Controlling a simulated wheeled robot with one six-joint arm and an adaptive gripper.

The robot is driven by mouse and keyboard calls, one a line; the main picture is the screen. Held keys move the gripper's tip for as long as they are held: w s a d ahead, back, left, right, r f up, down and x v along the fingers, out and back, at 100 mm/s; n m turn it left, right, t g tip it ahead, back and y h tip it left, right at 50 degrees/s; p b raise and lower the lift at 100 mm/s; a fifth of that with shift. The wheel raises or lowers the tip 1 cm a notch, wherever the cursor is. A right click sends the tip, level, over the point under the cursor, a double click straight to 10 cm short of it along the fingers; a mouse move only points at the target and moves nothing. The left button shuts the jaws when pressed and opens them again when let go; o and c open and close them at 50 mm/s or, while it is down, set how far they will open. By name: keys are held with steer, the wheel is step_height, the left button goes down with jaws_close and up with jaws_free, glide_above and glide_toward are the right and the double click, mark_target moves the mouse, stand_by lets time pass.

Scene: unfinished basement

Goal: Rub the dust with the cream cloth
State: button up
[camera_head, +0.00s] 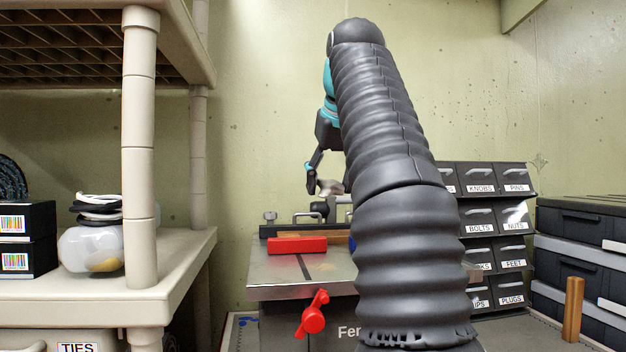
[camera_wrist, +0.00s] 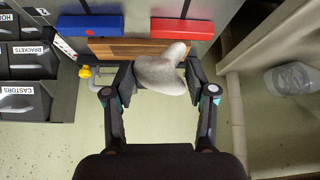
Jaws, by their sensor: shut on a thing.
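My gripper (camera_wrist: 159,77) is shut on the cream cloth (camera_wrist: 160,66), a crumpled greyish-cream bundle pinched between the two fingertips. In the head view my gripper (camera_head: 322,184) hangs above the back of a metal-topped machine table, with a small part of the cloth (camera_head: 331,187) showing. In the wrist view the cloth covers part of a wooden strip; I cannot tell how far above it the cloth is. I cannot make out any dust in either view. My arm hides much of the table's right side.
The machine table (camera_head: 285,272) carries a red block (camera_head: 297,246) and has a red knob (camera_head: 313,314) in front. In the wrist view a blue block (camera_wrist: 90,25) lies beside the wooden strip (camera_wrist: 125,48). Labelled drawers (camera_head: 497,215) stand right, a beige shelf (camera_head: 165,262) left.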

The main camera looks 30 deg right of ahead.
steer(key=shift+w+f, duration=0.15)
steer(key=shift+w, duration=0.1)
steer(key=shift+s+d+f, duration=0.1)
steer(key=shift+f, duration=0.95)
steer(key=shift+f+b, duration=0.95)
steer(key=shift+f, duration=0.35)
